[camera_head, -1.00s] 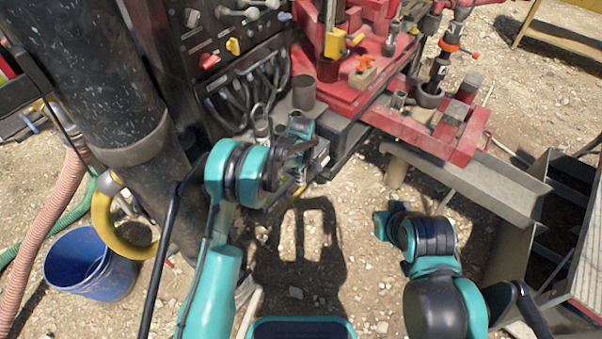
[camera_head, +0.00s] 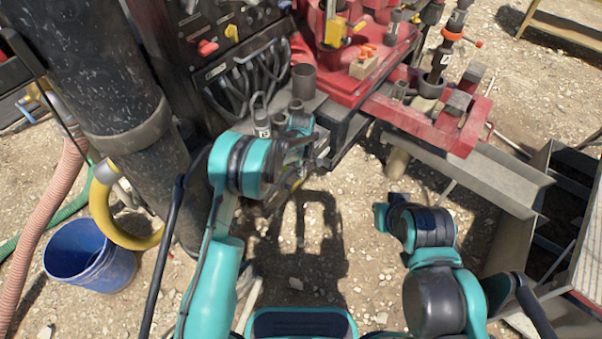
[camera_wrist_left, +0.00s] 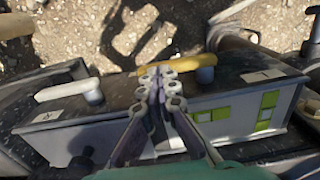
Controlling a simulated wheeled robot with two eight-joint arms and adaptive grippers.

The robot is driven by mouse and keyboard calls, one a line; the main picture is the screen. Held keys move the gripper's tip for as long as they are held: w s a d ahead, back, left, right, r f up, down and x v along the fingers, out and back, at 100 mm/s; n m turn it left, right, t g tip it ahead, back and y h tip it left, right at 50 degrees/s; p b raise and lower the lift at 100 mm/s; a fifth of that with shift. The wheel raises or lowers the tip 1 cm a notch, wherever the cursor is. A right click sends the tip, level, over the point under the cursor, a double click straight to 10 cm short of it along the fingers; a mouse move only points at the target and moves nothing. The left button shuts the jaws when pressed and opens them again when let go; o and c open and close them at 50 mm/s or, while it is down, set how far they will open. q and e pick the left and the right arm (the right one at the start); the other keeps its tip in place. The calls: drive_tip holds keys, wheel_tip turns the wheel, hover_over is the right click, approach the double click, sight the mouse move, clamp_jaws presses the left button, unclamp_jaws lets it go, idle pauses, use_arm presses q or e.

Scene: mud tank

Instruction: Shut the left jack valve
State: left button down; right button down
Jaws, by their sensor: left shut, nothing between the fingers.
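In the left wrist view a dark box has a yellow lever handle (camera_wrist_left: 180,66) in the middle and a white lever handle (camera_wrist_left: 70,89) at the left. White labels sit near both; I cannot read them, nor tell which lever is the left jack valve. My left gripper (camera_wrist_left: 160,88) is shut and empty, its fingertips by the yellow handle; I cannot tell whether they touch it. In the head view my left gripper (camera_head: 302,146) is at the lower edge of the machine, and the levers are hidden behind it. The right arm shows, but its fingers are not visible.
A black panel (camera_head: 215,62) with knobs and cables stands behind my left gripper. A red machine deck (camera_head: 385,95) and grey metal channel (camera_head: 475,175) lie to the right. A dark column (camera_head: 100,90) and blue bucket (camera_head: 90,256) are at left. Gravel between my arms is clear.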

use_arm(q)
drive_tip(key=shift+w+d+f, duration=0.1)
drive_tip(key=shift+f, duration=0.15)
drive_tip(key=shift+w+d+f+b, duration=0.15)
drive_tip(key=shift+f+b, duration=0.35)
drive_tip(key=shift+f, duration=0.05)
drive_tip(key=shift+w+d+f+b, duration=0.1)
drive_tip(key=shift+w+f+b, duration=0.05)
drive_tip(key=shift+f+b, duration=1.05)
drive_tip(key=shift+f, duration=0.4)
drive_tip(key=shift+s+a+f+g+y+b, duration=0.15)
drive_tip(key=shift+s+f+b, duration=0.1)
drive_tip(key=shift+f, duration=0.3)
drive_tip(key=shift+s+a+f+g+y+b, duration=0.1)
drive_tip(key=shift+f+g+b, duration=0.15)
drive_tip(key=shift+f, duration=0.35)
drive_tip(key=shift+s+a+f+g+y+b, duration=0.1)
drive_tip(key=shift+s+a+f+y+b, duration=0.15)
drive_tip(key=shift+f, duration=0.3)
drive_tip(key=shift+r, duration=0.1)
drive_tip(key=r, duration=0.4)
drive_tip(key=w+r, duration=0.1)
drive_tip(key=r, duration=0.2)
drive_tip(key=d+r, duration=0.1)
drive_tip(key=r, duration=0.3)
drive_tip(key=shift+w+d+r, duration=0.1)
drive_tip(key=shift+w+r, duration=0.15)
drive_tip(key=shift+r, duration=0.1)
